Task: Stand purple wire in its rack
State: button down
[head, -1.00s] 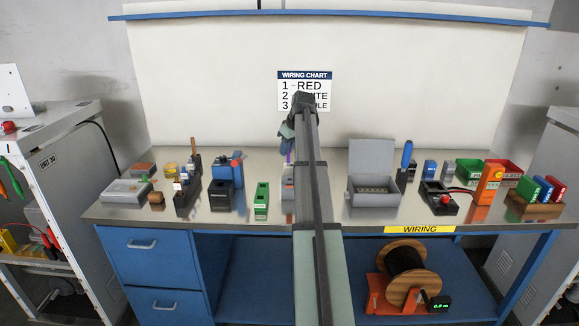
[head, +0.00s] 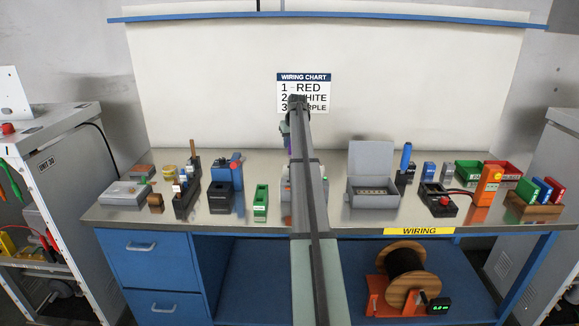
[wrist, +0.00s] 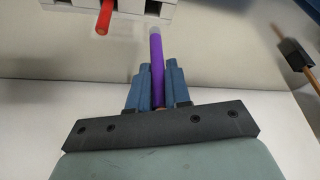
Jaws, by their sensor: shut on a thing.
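My gripper (wrist: 157,85) is shut on the purple wire (wrist: 156,50), between its blue fingers in the wrist view. The wire sticks out past the fingertips and has a pale grey end. A light grey rack (wrist: 135,8) is at the top of the wrist view, with a red wire (wrist: 105,16) in it. The wire's grey end is near the rack in that picture; I cannot tell the gap. In the head view my arm hides most of the gripper and the middle of the rack (head: 286,185). The purple wire shows there as a small purple patch above the bench.
A grey open-lidded box (head: 374,198) stands right of my arm, and a green block (head: 261,203) stands left of it. Blue-and-black devices (head: 221,195) are further left. The wiring chart (head: 304,92) on the back wall lists red, white, purple.

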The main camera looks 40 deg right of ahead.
aim_at(290, 155)
jog(key=shift+f, duration=4.2)
jog(key=shift+s+f, duration=0.1)
jog(key=shift+f, duration=0.45)
jog(key=shift+a+f, duration=0.1)
jog(key=shift+f, duration=0.05)
jog(key=c, duration=1.1)
grip_release()
jog(key=shift+s, duration=0.1)
jog(key=shift+r, duration=0.5)
jog(key=v, duration=1.2)
jog(key=shift+r, duration=0.2)
